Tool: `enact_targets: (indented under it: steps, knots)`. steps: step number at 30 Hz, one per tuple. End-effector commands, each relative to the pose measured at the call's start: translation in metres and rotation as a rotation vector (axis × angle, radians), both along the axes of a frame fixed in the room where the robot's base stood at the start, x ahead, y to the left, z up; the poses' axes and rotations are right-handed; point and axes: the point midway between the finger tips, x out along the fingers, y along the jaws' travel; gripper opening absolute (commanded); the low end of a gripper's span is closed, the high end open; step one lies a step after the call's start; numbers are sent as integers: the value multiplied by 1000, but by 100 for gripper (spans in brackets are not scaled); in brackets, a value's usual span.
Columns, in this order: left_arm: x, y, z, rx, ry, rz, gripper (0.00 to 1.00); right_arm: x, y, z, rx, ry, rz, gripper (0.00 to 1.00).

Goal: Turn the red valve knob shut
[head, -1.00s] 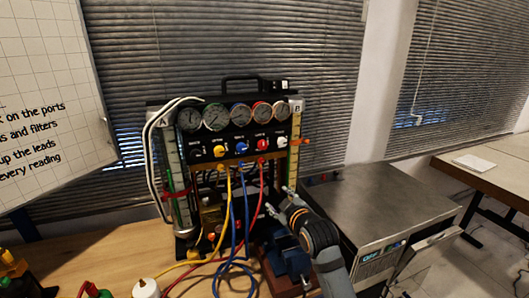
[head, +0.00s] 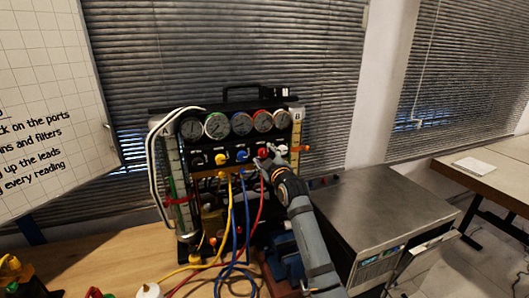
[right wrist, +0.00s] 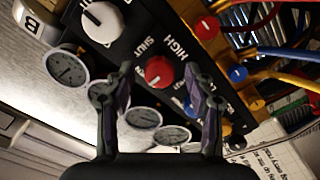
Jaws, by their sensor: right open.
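The red valve knob (head: 263,152) is on the black panel of the gauge rig, between a blue knob (head: 241,155) and a white knob (head: 281,148). In the right wrist view the red knob (right wrist: 159,72) shows face on, with SHUT and HIGH printed beside it. My right gripper (head: 267,160) is open at the panel. Its two fingers (right wrist: 159,80) stand on either side of the red knob in the wrist picture, with a visible gap on both sides. I cannot tell how deep the fingertips reach. My left gripper is not in view.
A row of gauges (head: 241,123) sits above the knobs. Yellow, blue and red leads (head: 233,210) hang from ports below. A white knob (right wrist: 103,22) is close by in the wrist view. A metal box (head: 375,205) stands at right.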

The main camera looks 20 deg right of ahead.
Motion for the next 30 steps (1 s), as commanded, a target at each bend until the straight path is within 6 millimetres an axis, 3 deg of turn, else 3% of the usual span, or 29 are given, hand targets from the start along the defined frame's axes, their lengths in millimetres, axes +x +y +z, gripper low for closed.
enact_targets:
  steps: [10,22,30]
  knots:
    - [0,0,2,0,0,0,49,6,0,0,0,0,0,54]
    - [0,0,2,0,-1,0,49,5,0,-1,0,0,0,0]
    - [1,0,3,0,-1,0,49,5,0,0,28,2,0,0]
